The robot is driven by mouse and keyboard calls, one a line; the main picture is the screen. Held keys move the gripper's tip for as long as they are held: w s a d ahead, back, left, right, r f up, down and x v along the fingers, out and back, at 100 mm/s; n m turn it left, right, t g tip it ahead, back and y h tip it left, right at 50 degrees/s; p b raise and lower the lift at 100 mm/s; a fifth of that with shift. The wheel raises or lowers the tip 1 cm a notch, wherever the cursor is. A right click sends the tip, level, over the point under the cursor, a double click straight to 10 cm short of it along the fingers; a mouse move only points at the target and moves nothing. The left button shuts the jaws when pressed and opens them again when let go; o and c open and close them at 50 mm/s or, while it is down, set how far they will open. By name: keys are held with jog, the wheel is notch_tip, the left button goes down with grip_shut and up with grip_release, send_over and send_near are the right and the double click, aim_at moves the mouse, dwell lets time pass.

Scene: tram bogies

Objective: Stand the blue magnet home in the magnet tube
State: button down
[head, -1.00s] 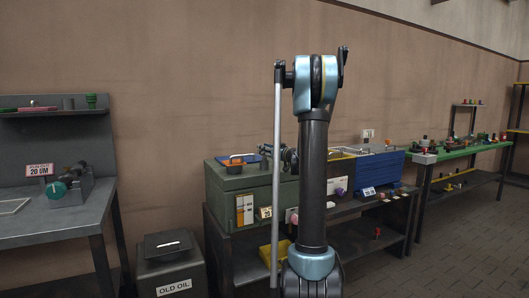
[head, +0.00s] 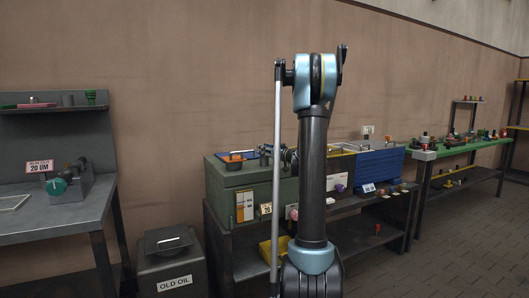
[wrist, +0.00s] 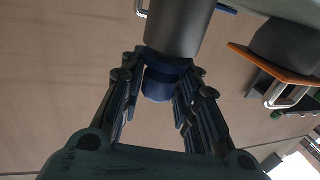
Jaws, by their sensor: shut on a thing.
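In the wrist view the blue magnet (wrist: 159,84) is a short dark-blue cylinder between the fingers of my gripper (wrist: 160,98), which is shut on it. A wide dark-grey cylinder, apparently the magnet tube (wrist: 180,30), lies directly beyond the magnet, in line with it. The magnet's far end is hidden at the tube's edge, so I cannot tell how deep it sits or whether they touch. In the head view a small grey cylinder (head: 265,155) stands on the green cabinet (head: 232,180), perhaps the same tube. My gripper and the magnet are hidden there.
An orange plate with a metal handle (wrist: 275,66) is close to the right of the tube in the wrist view. Blue crates (head: 378,168) stand right of the green cabinet. An old oil bin (head: 170,268) and a grey bench (head: 50,222) are at left.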

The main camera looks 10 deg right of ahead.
jog(key=shift+f, duration=0.2)
jog(key=c, duration=1.1)
grip_release()
jog(key=v, duration=1.2)
jog(key=shift+f, duration=0.2)
jog(key=shift+a, duration=0.1)
